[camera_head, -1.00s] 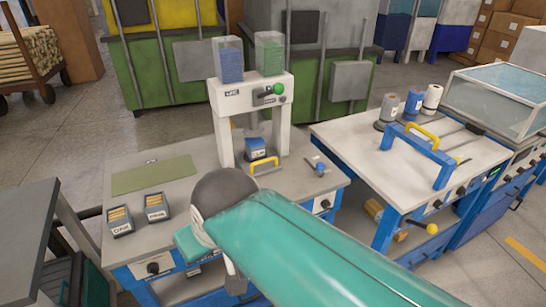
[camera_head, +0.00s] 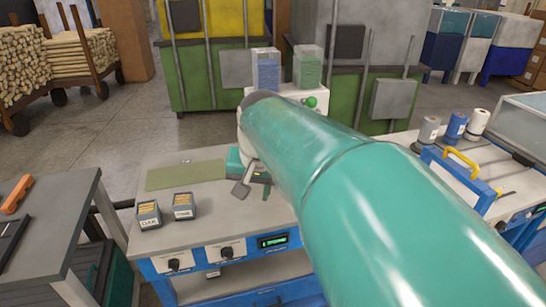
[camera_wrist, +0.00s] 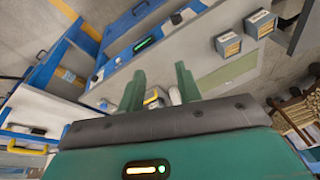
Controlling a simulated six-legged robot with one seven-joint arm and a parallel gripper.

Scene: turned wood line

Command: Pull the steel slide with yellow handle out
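My gripper (camera_wrist: 160,72) is open, with two green fingers apart in the wrist view. In the head view my gripper (camera_head: 252,182) is low over the front of the workbench, near the foot of the white press (camera_head: 289,93). A small yellow piece (camera_wrist: 151,98) shows between my fingers in the wrist view; it looks like part of the slide's handle. I cannot tell whether the fingers touch it. My green arm hides the steel slide and most of the press in the head view.
Two labelled bins (camera_head: 149,215) and a green mat (camera_head: 186,175) lie left on the bench. A blue frame with a yellow handle (camera_head: 461,163) stands on the right table. A dark cart (camera_head: 45,220) is at the left. Floor behind the bench is clear.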

